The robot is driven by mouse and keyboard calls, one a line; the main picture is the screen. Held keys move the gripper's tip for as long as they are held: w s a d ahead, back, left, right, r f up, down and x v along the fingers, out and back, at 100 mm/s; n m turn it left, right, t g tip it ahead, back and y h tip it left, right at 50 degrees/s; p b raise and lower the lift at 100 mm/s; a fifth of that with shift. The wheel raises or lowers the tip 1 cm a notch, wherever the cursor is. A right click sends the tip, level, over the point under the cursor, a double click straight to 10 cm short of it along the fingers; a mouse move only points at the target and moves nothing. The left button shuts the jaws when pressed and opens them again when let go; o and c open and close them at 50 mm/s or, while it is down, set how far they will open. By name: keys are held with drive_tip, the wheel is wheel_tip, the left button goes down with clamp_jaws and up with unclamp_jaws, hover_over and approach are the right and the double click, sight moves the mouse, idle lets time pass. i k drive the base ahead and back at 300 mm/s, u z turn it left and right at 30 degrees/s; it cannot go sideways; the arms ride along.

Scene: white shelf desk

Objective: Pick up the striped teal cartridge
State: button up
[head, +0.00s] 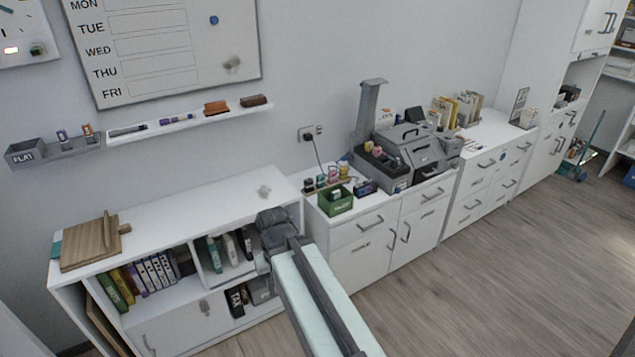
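I cannot pick out a striped teal cartridge for certain. Several small coloured cartridge-like items (343,172) stand in a row on the cabinet beside the grey machine, too small to read their patterns. Two more small items (87,131) stand by the grey wall holder marked FLAT (28,152). My gripper (272,218) is at the far end of my arm, over the right end of the low white shelf desk, left of the green box. Its fingers are dark and small, and I cannot tell whether they are open or hold anything.
A green box (335,202) stands at the cabinet's front edge. The grey machine (420,150) is behind it to the right. A wooden board (90,245) lies on the shelf desk's left end. The desk top (190,213) is mostly clear. Open floor lies at right.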

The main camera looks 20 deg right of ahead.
sight(320, 181)
drive_tip(key=u, duration=0.05)
drive_tip(key=i, duration=0.95)
drive_tip(key=z, duration=0.05)
